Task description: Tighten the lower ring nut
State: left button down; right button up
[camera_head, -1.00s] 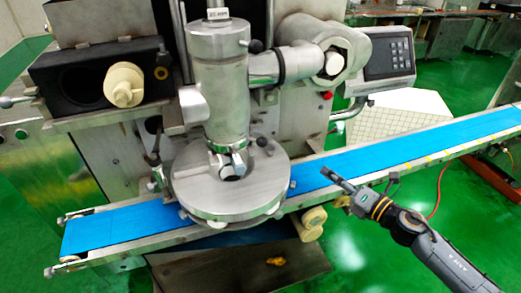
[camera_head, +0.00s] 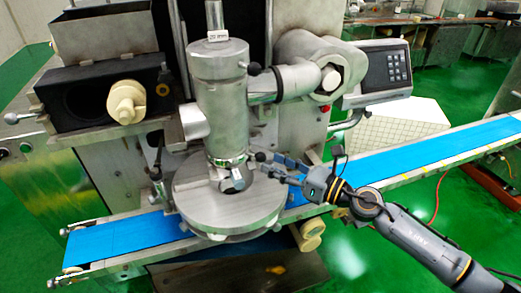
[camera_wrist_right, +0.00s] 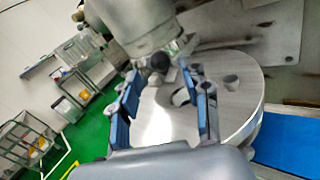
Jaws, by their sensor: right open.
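The lower ring nut (camera_head: 229,161) is a metal ring at the bottom of the upright steel cylinder (camera_head: 219,100), just above the round steel disc (camera_head: 205,200). A short handle with a black knob sticks out from it. In the right wrist view the ring nut (camera_wrist_right: 172,48) is beyond my fingertips, with the black knob (camera_wrist_right: 160,62) facing me between them. My right gripper (camera_head: 266,164) is open and empty, just to the right of the nut; its blue-padded fingers (camera_wrist_right: 162,78) point at it. I see no clear contact. My left gripper is out of view.
A blue conveyor belt (camera_head: 420,155) runs under the disc from lower left to upper right. A side pipe (camera_head: 285,82) and control panel (camera_head: 385,70) are above my right arm. A cream knob (camera_head: 127,103) is at left. Green floor is open at lower right.

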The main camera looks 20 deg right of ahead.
aim_at(260, 158)
jog(key=p+x, duration=0.1)
jog(key=x, duration=0.4)
jog(key=shift+w, duration=0.15)
grip_shut()
